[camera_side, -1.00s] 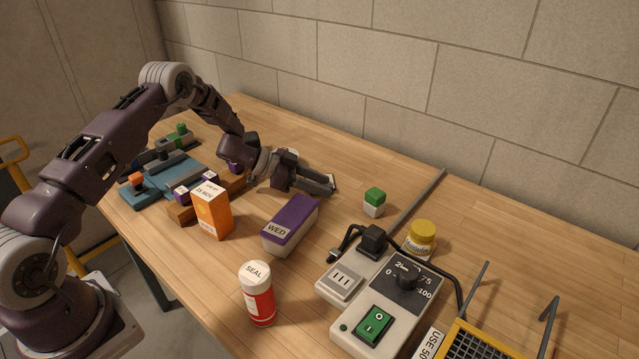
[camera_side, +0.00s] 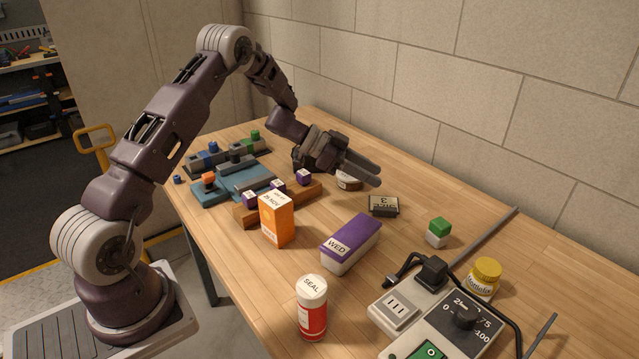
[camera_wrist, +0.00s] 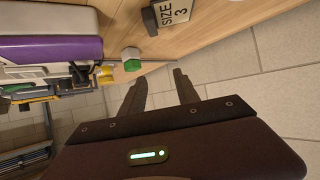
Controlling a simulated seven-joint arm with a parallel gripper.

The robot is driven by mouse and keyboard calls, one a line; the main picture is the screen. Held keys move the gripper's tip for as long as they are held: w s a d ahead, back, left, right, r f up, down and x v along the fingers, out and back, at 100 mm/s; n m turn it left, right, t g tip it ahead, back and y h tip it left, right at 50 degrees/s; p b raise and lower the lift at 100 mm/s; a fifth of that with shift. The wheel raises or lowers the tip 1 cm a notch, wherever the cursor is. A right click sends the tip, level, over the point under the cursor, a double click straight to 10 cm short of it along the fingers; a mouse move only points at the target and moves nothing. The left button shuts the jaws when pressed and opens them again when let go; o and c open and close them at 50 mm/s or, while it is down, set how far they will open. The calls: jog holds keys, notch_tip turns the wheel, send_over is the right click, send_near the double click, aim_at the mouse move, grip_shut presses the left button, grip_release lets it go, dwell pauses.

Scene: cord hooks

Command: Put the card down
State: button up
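The card (camera_side: 383,200), marked "SIZE 3", lies on the bare wood table with a dark block-like part at its edge. It also shows at the top of the wrist view (camera_wrist: 174,11). My gripper (camera_side: 370,174) is above the table, up and to the left of the card in the side view, and apart from it. In the wrist view its two fingers (camera_wrist: 158,84) stand apart with nothing between them.
A green and white block (camera_side: 438,232) stands right of the card. A purple-lidded "WED" box (camera_side: 351,245) is in front. Clear wood surrounds the card.

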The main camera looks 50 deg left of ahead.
jog(key=w+r+n+t+y, duration=0.2)
jog(key=w+r+t+y, duration=0.15)
jog(key=r, duration=0.75)
jog(key=s+a+r+n+t+y, duration=0.1)
jog(key=s+r+n+y, duration=0.15)
jog(key=r, duration=0.35)
jog(key=s+a+r+n+y, duration=0.1)
jog(key=s+r+y, duration=0.3)
jog(key=r, duration=0.1)
jog(key=s+d+r+n+g+y, duration=0.1)
jog(key=s+n+g, duration=0.1)
jog(key=s, duration=0.6)
jog(key=s+d+r+n+g+y, duration=0.1)
jog(key=s+d, duration=0.1)
jog(key=s, duration=0.6)
jog(key=s+d+f+g+h, duration=0.1)
jog(key=s+d+f+g, duration=0.1)
jog(key=s, duration=0.8)
jog(key=s+d+f+g+h, duration=0.2)
jog(key=s+d+f, duration=0.3)
jog(key=s, duration=0.5)
jog(key=shift+s+d, duration=0.2)
jog(key=shift+d, duration=0.5)
